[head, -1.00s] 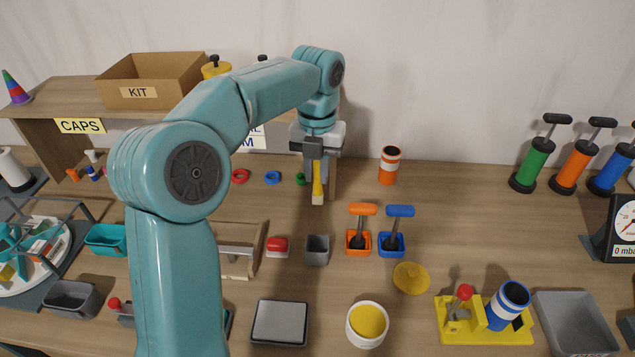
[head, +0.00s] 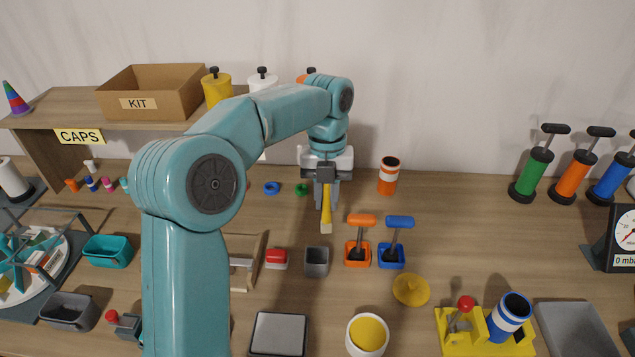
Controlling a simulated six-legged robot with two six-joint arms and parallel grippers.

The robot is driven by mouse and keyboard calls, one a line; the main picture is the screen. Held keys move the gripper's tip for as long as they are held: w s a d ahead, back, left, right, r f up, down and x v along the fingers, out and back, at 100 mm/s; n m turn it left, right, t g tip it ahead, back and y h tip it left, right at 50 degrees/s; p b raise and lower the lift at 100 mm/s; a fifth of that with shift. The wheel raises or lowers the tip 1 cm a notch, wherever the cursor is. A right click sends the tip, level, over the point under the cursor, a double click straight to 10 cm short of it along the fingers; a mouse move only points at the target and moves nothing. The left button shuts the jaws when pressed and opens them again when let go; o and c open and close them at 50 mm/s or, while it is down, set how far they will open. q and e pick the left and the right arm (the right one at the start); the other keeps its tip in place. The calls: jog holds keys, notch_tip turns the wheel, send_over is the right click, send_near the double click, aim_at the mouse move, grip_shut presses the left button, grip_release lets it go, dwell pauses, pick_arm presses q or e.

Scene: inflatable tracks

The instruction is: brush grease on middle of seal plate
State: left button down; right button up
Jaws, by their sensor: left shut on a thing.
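My left gripper (head: 326,188) is shut on a yellow-handled brush (head: 326,210), which hangs upright with its pale tip down. The brush is above the table, behind and slightly right of a small grey cup (head: 317,262). A flat square grey plate with a dark rim (head: 277,333), likely the seal plate, lies at the front. A white tub (head: 368,336) of yellow grease stands to its right. A yellow round lid (head: 411,290) lies behind the tub. The brush is apart from both plate and tub. My right gripper is not in view.
Orange (head: 358,250) and blue (head: 393,252) handled tools stand in small trays right of the grey cup. A red-topped block (head: 276,259) sits to its left. A yellow fixture (head: 485,330) is at front right.

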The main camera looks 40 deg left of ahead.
pick_arm(q)
jog(key=s+d+f+m+g+h, duration=0.15)
jog(key=d+f, duration=0.25)
jog(key=d, duration=0.5)
jog(key=s+d+f+g, duration=0.1)
jog(key=s+d+f, duration=0.2)
jog(key=d, duration=0.5)
notch_tip(320, 180, down, 6)
jog(key=b, duration=0.4)
jog(key=shift+s, duration=0.15)
jog(key=shift+f+t+b, duration=0.25)
jog(key=shift+f+b, duration=0.3)
jog(key=shift+f, duration=0.1)
dwell(0.7)
jog(key=shift+r, duration=0.1)
notch_tip(320, 180, up, 7)
jog(key=p, duration=0.5)
